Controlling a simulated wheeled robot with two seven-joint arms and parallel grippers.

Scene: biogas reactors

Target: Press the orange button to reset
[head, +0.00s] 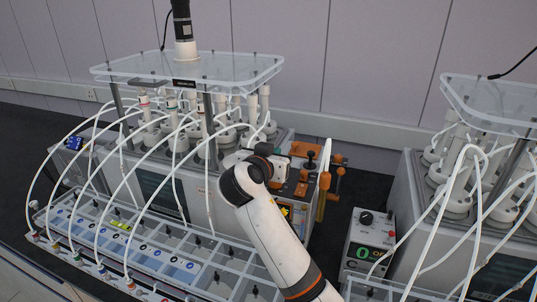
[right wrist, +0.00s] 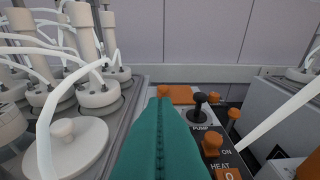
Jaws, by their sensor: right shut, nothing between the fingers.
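My right gripper (head: 284,166) reaches over the control panel at the right end of the left reactor unit. Its teal fingers (right wrist: 160,135) are shut with nothing between them, and their tips point forward across the panel. In the right wrist view, a small orange button (right wrist: 163,90) shows just beyond the fingertips; I cannot tell if they touch. Other orange parts are a flat plate (right wrist: 182,95), a knob (right wrist: 234,113) and a piece by the HEAT label (right wrist: 227,173). No reset label is readable. The fingers hide part of the panel. My left gripper is not in view.
A black PUMP lever (right wrist: 200,102) stands right of the fingers. White-capped bottles (right wrist: 95,92) and tubes crowd the left. A grey meter box (head: 370,240) and a second reactor (head: 460,180) stand to the right. A clear-lidded tray (head: 150,250) lies in front.

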